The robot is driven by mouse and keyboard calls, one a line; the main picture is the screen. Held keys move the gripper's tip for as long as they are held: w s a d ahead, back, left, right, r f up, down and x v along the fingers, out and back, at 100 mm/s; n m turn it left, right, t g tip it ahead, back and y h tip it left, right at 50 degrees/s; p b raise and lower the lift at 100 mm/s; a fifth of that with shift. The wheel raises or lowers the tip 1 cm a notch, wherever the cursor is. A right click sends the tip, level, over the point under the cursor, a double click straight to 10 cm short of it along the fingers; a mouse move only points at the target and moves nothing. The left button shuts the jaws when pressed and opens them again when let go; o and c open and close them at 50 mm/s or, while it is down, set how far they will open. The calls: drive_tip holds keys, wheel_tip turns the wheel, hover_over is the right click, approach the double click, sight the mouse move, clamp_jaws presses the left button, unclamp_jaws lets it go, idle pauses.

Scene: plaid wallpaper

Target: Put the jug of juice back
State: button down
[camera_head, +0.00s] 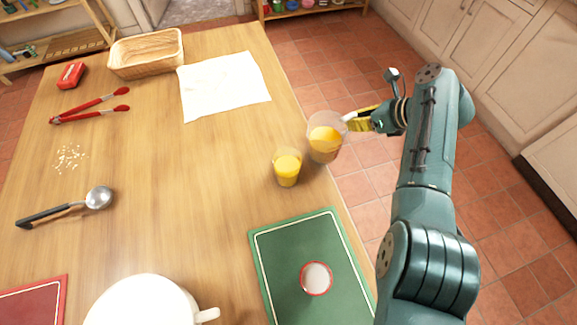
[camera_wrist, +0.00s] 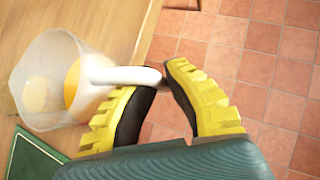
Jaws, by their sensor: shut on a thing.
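The jug of juice (camera_head: 325,141) is a clear jug with orange juice in its lower part, at the right edge of the wooden table. In the wrist view the jug (camera_wrist: 58,72) has a white handle (camera_wrist: 125,76) reaching between my fingers. My gripper (camera_head: 352,121), with yellow ribbed fingers, is shut on that handle from the right; it also shows in the wrist view (camera_wrist: 160,82). I cannot tell whether the jug's base touches the table. A glass of orange juice (camera_head: 287,168) stands just left of the jug. The green mat (camera_head: 285,240) lies nearer, at the front right.
A small red-rimmed white item (camera_head: 316,279) is on the green mat. A white pot (camera_head: 142,305), ladle (camera_head: 65,207), red tongs (camera_head: 90,106), white cloth (camera_head: 224,86) and basket (camera_head: 146,54) are also on the table. The middle of the table is clear.

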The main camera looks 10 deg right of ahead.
drive_tip(key=b, duration=0.3)
drive_tip(key=shift+d+f, duration=0.1)
drive_tip(key=shift+f, duration=0.3)
drive_tip(key=shift+r+b, duration=0.15)
drive_tip(key=shift+b, duration=0.4)
